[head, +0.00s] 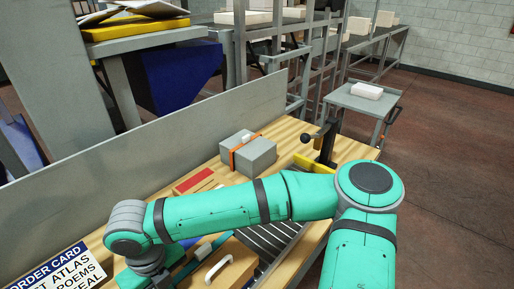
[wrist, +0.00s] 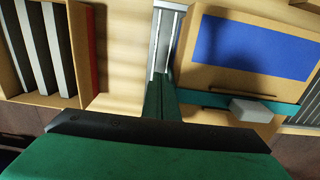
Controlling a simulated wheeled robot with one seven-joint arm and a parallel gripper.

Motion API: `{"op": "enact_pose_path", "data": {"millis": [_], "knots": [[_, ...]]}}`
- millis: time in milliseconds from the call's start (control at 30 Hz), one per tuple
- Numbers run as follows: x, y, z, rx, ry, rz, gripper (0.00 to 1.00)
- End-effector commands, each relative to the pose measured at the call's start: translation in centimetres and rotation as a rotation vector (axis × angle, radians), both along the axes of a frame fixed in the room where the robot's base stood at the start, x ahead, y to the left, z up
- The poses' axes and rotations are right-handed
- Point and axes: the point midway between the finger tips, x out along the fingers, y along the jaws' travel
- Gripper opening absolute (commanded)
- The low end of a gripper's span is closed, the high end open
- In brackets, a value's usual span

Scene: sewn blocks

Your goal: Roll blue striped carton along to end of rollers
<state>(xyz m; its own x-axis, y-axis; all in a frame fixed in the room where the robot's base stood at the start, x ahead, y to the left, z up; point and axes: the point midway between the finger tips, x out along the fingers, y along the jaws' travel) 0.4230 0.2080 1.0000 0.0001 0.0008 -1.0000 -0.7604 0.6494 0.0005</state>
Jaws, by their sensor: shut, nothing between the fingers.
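The carton (wrist: 290,85) is tan with a large blue patch and a teal band across it, and a grey block sits on the band. It fills the right of the wrist view. In the head view the tan carton (head: 238,262) lies partly behind my arm, with a white handle-like piece on it. The rollers (head: 270,238) show beside it, and a small part of them shows at the right edge of the wrist view (wrist: 304,112). My gripper (wrist: 162,82) is shut and empty, left of the carton. Whether it touches the carton I cannot tell. Its fingertips are hidden in the head view.
An open box (wrist: 45,50) holding dark, white-edged items stands left of my gripper. A grey parcel (head: 252,155) with an orange band sits farther back on the wooden bench (head: 290,130). A grey panel (head: 110,185) borders the bench. An order card (head: 50,270) is at lower left.

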Motion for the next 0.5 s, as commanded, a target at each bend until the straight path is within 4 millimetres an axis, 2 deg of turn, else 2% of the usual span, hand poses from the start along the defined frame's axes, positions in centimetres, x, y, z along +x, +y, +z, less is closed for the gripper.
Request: {"op": "enact_pose_path", "data": {"millis": [500], "knots": [[1.7,-1.4,0.0,0.0,0.0,-0.001,0.0]]}}
